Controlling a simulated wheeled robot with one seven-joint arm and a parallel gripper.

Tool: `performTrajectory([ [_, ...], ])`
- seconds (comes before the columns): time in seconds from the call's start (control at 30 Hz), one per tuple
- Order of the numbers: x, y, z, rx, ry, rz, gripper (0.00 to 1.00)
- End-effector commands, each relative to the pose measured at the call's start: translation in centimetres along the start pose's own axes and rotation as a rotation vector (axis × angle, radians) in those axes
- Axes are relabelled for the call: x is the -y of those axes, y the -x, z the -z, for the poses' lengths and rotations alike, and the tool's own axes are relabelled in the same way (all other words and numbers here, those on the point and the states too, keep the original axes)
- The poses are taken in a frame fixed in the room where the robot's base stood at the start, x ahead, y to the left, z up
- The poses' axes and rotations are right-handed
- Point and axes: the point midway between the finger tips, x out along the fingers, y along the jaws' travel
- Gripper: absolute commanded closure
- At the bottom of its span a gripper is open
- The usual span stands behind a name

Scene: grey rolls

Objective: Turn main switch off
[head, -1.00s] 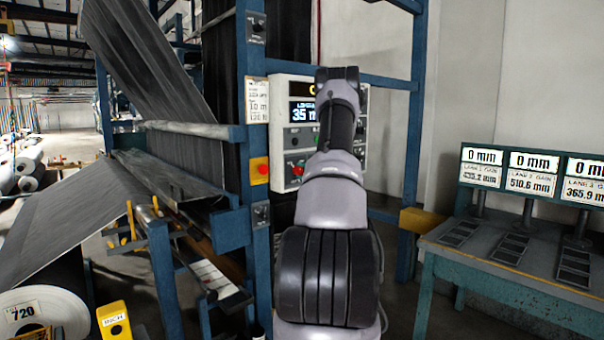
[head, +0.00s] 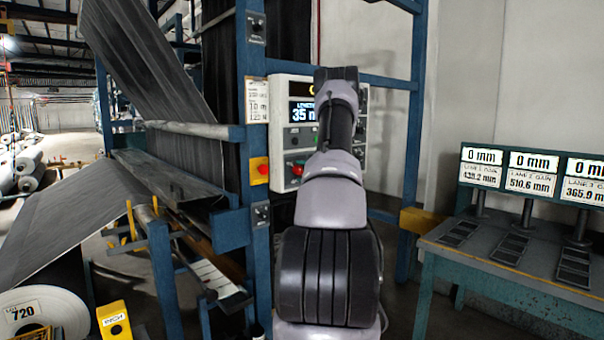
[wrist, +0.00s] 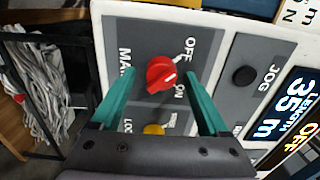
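The main switch is a red rotary knob (wrist: 160,74) on a grey plate with OFF and ON printed beside it. A white mark on the knob points to the lower right, towards ON. My gripper (wrist: 160,72) is open, its two green fingers on either side of the knob, with a gap visible on both sides. I cannot tell how deep the fingertips reach. In the head view the knob shows small and red (head: 297,169) on the control box (head: 279,140), left of my arm. My arm hides the gripper there.
A JOG button (wrist: 244,76) and a yellow knob (wrist: 154,129) sit close to the switch. A red button on a yellow plate (head: 259,170) is on the blue post (head: 255,60). A table with displays (head: 470,240) stands at the right.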

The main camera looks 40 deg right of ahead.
Motion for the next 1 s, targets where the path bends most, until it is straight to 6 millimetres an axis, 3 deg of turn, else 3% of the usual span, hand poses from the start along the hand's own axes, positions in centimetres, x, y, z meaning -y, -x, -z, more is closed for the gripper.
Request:
performTrajectory([
  [0.23,0.1,0.7,0.1,-0.002,-0.001,0.002,0.22],
  [0.7,0.0,9.2,0.1,-0.003,-0.001,0.000,0.22],
  [1.0,0.0,10.9,0.0,0.000,0.000,0.000,0.22],
])
